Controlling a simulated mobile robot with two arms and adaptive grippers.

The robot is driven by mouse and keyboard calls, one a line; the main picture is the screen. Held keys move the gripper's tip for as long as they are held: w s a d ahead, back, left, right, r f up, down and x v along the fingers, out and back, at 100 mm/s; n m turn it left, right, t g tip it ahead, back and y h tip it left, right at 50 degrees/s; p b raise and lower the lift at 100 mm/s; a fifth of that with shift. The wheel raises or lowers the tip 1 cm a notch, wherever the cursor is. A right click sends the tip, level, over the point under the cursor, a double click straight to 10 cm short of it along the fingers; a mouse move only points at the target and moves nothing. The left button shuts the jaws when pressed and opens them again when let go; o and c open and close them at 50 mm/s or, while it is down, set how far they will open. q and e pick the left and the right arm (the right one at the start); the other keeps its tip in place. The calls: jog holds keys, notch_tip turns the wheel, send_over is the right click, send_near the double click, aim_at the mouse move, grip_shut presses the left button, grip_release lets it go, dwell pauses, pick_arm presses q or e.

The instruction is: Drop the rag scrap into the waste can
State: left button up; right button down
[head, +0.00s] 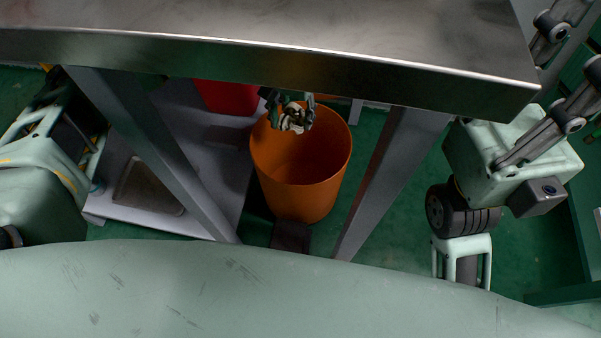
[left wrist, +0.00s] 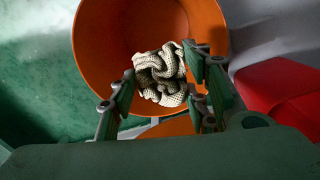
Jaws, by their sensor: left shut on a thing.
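The rag scrap (head: 296,121) is a crumpled cream cloth with dark patches. My left gripper (head: 290,108) is shut on it and holds it over the far part of the orange waste can's mouth. The waste can (head: 300,195) stands upright on the floor, open at the top. In the left wrist view the rag (left wrist: 161,72) hangs between the fingers (left wrist: 160,88), with the can's orange wall (left wrist: 95,50) around it. My right gripper (head: 570,75) is at the right edge, partly cut off. Its fingertips do not show clearly.
A steel table (head: 300,45) spans the top, its front edge above the can's far side. Its grey legs (head: 385,180) stand on both sides of the can.

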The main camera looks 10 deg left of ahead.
pick_arm(q)
jog(key=shift+f, duration=0.65)
jog(key=o, duration=1.1)
jog(key=shift+r, duration=3.8)
